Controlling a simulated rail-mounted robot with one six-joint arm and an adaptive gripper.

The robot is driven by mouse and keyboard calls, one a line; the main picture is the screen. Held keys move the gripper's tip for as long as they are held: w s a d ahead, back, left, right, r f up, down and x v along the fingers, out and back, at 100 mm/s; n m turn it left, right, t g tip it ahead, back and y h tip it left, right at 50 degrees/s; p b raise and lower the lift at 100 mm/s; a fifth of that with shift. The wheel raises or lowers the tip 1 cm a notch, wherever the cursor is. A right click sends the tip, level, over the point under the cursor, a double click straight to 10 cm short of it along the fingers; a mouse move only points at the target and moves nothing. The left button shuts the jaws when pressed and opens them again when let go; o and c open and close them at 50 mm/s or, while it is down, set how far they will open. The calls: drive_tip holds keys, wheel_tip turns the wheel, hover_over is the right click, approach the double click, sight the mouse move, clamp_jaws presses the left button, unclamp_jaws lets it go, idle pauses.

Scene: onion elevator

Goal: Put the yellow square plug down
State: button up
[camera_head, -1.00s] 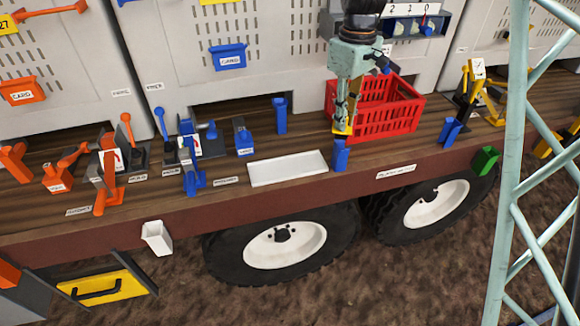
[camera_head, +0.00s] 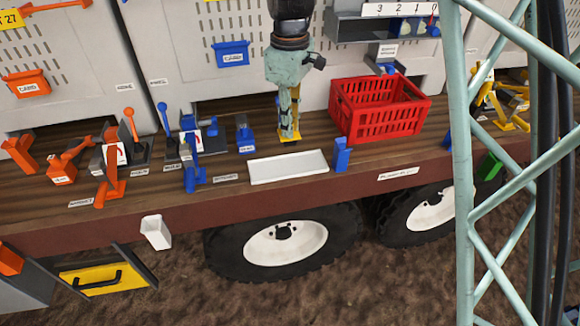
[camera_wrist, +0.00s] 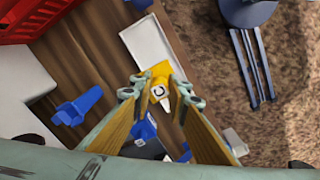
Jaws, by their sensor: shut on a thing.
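My gripper (camera_head: 288,125) points down over the wooden deck, just behind the white tray (camera_head: 288,167) in the head view. It is shut on the yellow square plug (camera_head: 289,137), whose lower end shows below the fingertips. In the wrist view the plug (camera_wrist: 160,72) sits between the fingertips of my gripper (camera_wrist: 160,92) and overlaps the near end of the white tray (camera_wrist: 146,45). The tray is shallow and empty. Whether the plug touches the deck is hard to tell.
A red basket (camera_head: 380,110) stands right of my gripper. A blue holder (camera_head: 341,155) is at the tray's right end, and a blue piece (camera_head: 244,138) is left of my gripper. Blue and orange levers fill the deck's left. The deck's front edge (camera_head: 300,194) is close.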

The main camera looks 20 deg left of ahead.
sight(288, 143)
drive_tip(key=shift+s+a, duration=0.1)
drive_tip(key=shift+a, duration=0.15)
drive_tip(key=shift+f, duration=3.15)
drive_tip(key=shift+f, duration=0.1)
drive_tip(key=shift+f, duration=1.75)
drive_tip(key=shift+f, duration=0.15)
drive_tip(key=o, duration=0.8)
drive_tip(key=shift+o, duration=0.2)
drive_tip(key=shift+r, duration=0.2)
